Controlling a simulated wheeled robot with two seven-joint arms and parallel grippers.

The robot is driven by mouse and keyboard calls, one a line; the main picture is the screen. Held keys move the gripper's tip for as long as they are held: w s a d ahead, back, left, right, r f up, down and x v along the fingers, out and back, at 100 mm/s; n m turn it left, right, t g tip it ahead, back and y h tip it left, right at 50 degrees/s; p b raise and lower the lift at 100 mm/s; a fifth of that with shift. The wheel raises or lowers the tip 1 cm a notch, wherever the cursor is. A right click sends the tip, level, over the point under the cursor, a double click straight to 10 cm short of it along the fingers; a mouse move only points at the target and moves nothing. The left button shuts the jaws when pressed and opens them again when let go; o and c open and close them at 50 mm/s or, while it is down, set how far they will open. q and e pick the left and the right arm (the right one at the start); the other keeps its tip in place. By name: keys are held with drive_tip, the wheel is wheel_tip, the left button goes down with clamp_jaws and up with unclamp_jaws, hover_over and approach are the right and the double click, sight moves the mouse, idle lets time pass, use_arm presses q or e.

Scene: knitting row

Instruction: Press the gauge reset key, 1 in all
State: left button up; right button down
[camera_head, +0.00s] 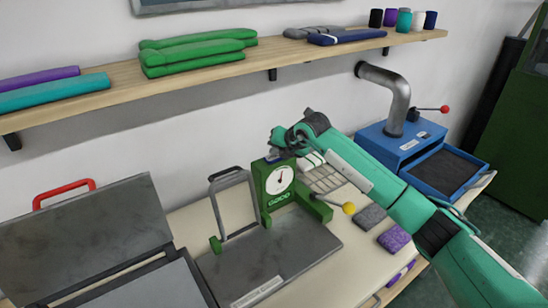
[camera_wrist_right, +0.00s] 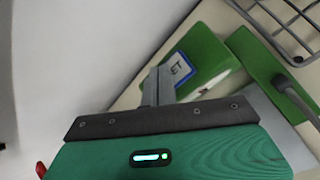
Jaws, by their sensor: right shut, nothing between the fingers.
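The green gauge (camera_head: 279,184) with a white round dial stands upright at the back of a grey metal plate (camera_head: 265,255). Its blue reset key is on the top; in the right wrist view the key (camera_wrist_right: 181,68) shows as a blue-edged white label, with part of its lettering hidden behind my fingers. My right gripper (camera_head: 277,151) is over the top of the gauge. Its fingers (camera_wrist_right: 158,84) are shut with nothing between them, and their tips overlap the key's edge in view. I cannot tell whether they touch it. My left gripper is not in view.
A lever with a yellow knob (camera_head: 349,208) sticks out right of the gauge. A grey wire frame (camera_head: 234,201) stands left of it. A blue machine with a pipe (camera_head: 400,148) is at the right. The wooden shelf (camera_head: 200,79) with folded knits runs above.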

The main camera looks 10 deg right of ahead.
sight(276, 158)
drive_tip(key=shift+f, duration=0.25)
drive_tip(key=shift+r, duration=0.1)
idle(0.3)
drive_tip(key=shift+r, duration=0.8)
drive_tip(key=shift+r+p, duration=1.05)
drive_tip(key=shift+r, duration=1.45)
